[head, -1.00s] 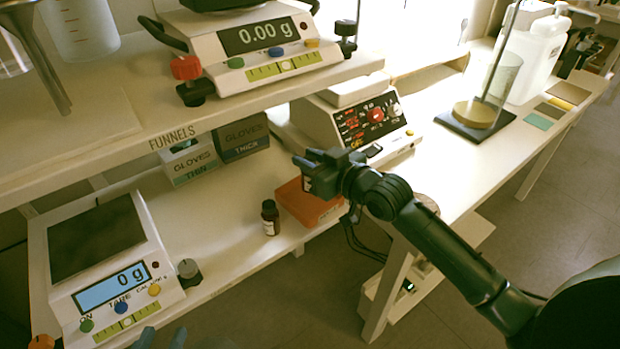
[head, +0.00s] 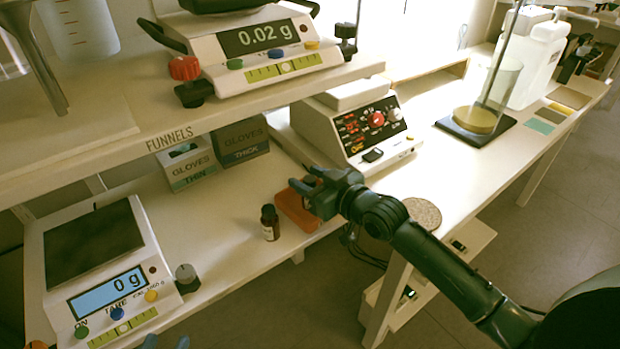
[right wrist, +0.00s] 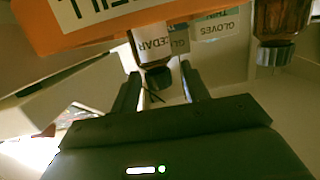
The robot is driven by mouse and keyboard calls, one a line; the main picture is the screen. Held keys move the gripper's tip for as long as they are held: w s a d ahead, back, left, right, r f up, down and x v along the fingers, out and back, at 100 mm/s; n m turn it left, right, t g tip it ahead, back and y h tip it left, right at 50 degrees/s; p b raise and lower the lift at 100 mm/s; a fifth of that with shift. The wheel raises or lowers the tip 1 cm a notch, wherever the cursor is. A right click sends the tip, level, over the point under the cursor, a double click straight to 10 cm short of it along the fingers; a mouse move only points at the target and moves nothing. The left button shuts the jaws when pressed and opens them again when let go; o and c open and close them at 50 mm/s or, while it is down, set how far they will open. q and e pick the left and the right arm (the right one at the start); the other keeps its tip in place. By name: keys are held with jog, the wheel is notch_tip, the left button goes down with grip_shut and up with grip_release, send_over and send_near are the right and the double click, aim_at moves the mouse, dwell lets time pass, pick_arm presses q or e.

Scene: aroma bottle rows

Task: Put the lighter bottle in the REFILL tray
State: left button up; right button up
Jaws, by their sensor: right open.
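A small dark brown bottle (head: 270,222) with a black cap stands on the bench left of the orange tray (head: 293,208). In the right wrist view, which is upside down, the tray (right wrist: 90,22) carries REFILL lettering. There a bottle labelled CEDAR (right wrist: 153,42) is upright, its lower part hidden by the tray wall, and the other brown bottle (right wrist: 280,20) stands apart. My right gripper (head: 305,190) is open over the tray; its fingers (right wrist: 160,88) lie either side of the CEDAR bottle's cap. My left gripper (head: 166,342) shows only two separated fingertips at the bottom edge.
A scale (head: 120,300) reading 0 g stands at the left. Glove boxes (head: 190,165) stand behind the bottles. A shelf (head: 100,150) with another scale (head: 250,55) overhangs the bench. A device with a red knob (head: 350,125) stands behind my right gripper.

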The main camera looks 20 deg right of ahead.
jog(key=shift+r, duration=0.15)
jog(key=p+v, duration=0.2)
jog(key=v, duration=1)
pick_arm(q)
jog(key=shift+s+a+r+n, duration=0.1)
jog(key=shift+a+r+n, duration=0.1)
jog(key=shift+r, duration=0.35)
jog(key=shift+s+a+r+n, duration=0.1)
jog(key=shift+a+r+n, duration=0.1)
jog(key=shift+r, duration=0.3)
pick_arm(e)
jog(key=s+a+f+m+h, duration=0.1)
jog(key=s+a+f, duration=0.1)
jog(key=s, duration=0.6)
jog(key=s+a+f+m+h, duration=0.1)
jog(key=s+a+f+m, duration=0.1)
jog(key=s+a, duration=0.2)
jog(key=s, duration=0.3)
jog(key=shift+s+h, duration=0.3)
jog(key=shift+s, duration=0.05)
pick_arm(q)
jog(key=shift+r, duration=0.15)
pick_arm(e)
jog(key=shift+r, duration=0.1)
